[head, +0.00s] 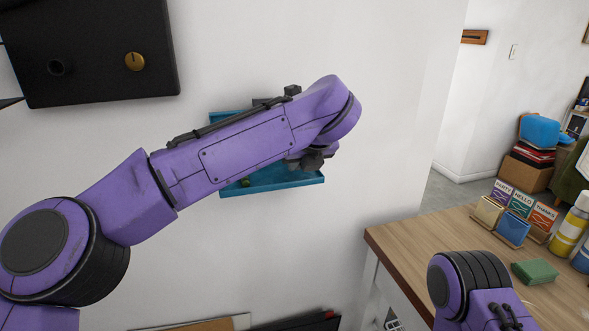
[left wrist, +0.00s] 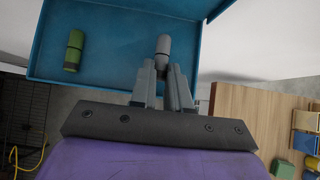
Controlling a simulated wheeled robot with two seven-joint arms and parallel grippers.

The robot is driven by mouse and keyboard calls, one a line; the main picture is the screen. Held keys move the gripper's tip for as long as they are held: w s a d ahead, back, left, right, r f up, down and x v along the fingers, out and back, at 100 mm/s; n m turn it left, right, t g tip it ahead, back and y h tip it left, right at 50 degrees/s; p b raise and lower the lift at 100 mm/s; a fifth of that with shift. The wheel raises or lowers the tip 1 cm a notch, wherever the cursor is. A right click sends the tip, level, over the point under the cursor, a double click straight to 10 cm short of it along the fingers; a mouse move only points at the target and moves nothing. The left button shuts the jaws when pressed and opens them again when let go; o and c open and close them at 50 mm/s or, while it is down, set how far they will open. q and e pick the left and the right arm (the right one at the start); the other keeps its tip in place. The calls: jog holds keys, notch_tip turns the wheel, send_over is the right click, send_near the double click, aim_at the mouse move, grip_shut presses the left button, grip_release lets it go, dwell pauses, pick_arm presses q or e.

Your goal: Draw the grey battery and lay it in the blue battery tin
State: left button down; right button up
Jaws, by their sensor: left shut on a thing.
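My left gripper (left wrist: 163,75) is shut on the grey battery (left wrist: 163,46), which sticks out beyond its fingertips in the left wrist view. In the head view my left gripper (head: 312,160) is mostly hidden behind its own wrist, and the battery cannot be told there. The battery is in front of an open blue tray (head: 290,180), also in the left wrist view (left wrist: 110,70). The tray is at the wall and partly covered by my left arm; I cannot tell whether it is the blue battery tin. My right gripper is out of view.
A green battery (left wrist: 73,50) lies in the tray. The wooden table (head: 410,245) at right holds greeting cards (head: 521,203), a small blue block (head: 512,229), a green block (head: 535,271) and bottles (head: 571,230).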

pick_arm(q)
jog(key=shift+f+b, duration=0.45)
jog(key=shift+f, duration=0.25)
jog(key=c, duration=1)
grip_release()
jog(key=v, duration=1)
jog(key=shift+s+r+b, duration=0.15)
jog(key=shift+r+b, duration=0.05)
jog(key=shift+b, duration=0.2)
